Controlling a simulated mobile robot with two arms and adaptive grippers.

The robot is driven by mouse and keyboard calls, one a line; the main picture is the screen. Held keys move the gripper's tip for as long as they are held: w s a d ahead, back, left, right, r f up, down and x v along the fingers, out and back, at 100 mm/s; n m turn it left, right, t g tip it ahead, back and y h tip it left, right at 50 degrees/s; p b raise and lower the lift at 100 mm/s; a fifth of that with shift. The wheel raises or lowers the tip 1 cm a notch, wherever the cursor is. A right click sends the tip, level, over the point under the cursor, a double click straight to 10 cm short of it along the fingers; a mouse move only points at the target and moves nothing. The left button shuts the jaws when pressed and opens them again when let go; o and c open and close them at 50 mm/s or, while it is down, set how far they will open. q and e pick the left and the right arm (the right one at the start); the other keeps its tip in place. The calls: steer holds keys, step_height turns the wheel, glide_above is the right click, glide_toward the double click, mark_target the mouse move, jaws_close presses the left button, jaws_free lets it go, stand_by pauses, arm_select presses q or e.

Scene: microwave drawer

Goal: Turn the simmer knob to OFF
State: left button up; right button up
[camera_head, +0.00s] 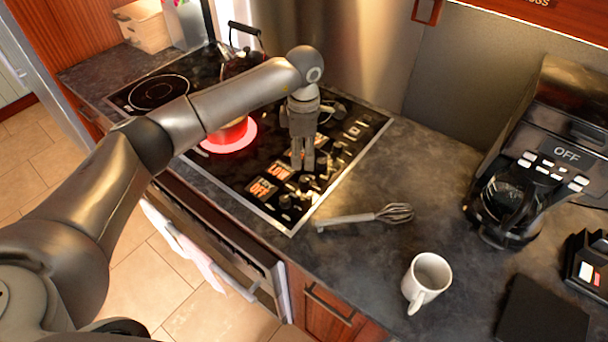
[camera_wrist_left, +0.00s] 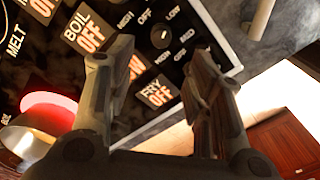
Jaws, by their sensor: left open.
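The black cooktop control panel (camera_head: 262,205) has several black knobs and lit labels along its right side. In the left wrist view, a lit BOIL label reads OFF (camera_wrist_left: 85,30) and a lit FRY label reads OFF (camera_wrist_left: 157,92). Between them a label (camera_wrist_left: 136,68) is partly hidden by a finger, with letters like "OW" showing. A round knob (camera_wrist_left: 163,36) shows between my fingertips, with OFF, LOW, MED and HIGH markings around it. I cannot tell which knob is simmer. My left gripper (camera_head: 302,168) is open, pointing down over the panel, holding nothing. My right gripper is not in view.
A burner (camera_head: 238,143) glows red beside my left gripper. A dark kettle (camera_head: 240,62) stands at the cooktop's back. A whisk (camera_head: 365,215) and white mug (camera_head: 427,282) lie on and stand on the counter to the right. A coffee machine (camera_head: 545,150) stands farther right.

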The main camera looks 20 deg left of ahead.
mark_target(304, 178)
arm_select(q)
step_height(304, 178, down, 8)
steer(key=p, duration=0.2)
steer(key=shift+f+p, duration=0.2)
steer(key=shift+p, duration=0.2)
steer(key=shift+f, duration=0.5)
steer(key=c, duration=1)
